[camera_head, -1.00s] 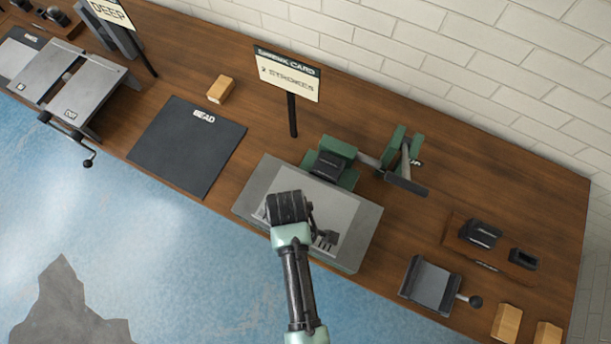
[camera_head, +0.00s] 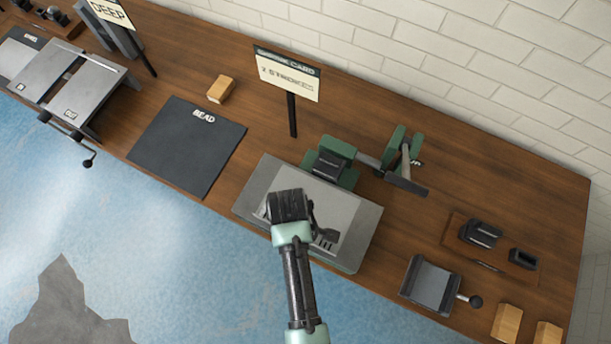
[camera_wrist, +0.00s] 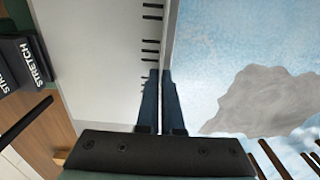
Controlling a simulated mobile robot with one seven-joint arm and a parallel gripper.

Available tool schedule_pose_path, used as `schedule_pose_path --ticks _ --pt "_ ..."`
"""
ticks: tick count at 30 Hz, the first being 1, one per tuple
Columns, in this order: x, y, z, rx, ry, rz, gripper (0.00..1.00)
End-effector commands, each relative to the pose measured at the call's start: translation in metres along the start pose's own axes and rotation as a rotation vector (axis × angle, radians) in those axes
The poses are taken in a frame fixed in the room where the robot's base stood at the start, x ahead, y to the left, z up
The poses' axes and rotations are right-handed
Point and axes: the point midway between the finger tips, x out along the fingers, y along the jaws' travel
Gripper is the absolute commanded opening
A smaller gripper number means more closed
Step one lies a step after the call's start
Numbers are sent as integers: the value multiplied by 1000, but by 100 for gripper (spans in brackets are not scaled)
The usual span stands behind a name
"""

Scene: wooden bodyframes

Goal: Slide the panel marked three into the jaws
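A light grey panel (camera_head: 335,205) lies over the flat grey bed in front of the green-framed jaws (camera_head: 328,165). Small dark strokes show near its front edge. The panel (camera_wrist: 100,60) fills the upper left of the wrist view, with several short black marks along its edge; I cannot read its number. My gripper (camera_wrist: 161,78) has its fingers close together on either side of the panel's edge and appears shut on it. Dark jaw blocks lettered STRETCH (camera_wrist: 35,60) show at the left of the wrist view. My wrist hides part of the panel in the head view.
A sign reading 2 strokes (camera_head: 288,75) stands behind the bed. A green lever frame (camera_head: 402,160) stands right of the jaws. A dark BEAD mat (camera_head: 188,148) lies left, with a wooden block (camera_head: 221,89) behind. A dark tray (camera_head: 431,286) stands right.

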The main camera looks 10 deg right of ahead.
Motion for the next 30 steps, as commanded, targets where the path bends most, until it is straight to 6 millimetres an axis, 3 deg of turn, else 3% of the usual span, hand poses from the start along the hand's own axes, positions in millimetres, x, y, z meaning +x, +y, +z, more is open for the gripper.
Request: schedule_pose_path --ticks 30 --pt "0 32 0 2 0 1 0"
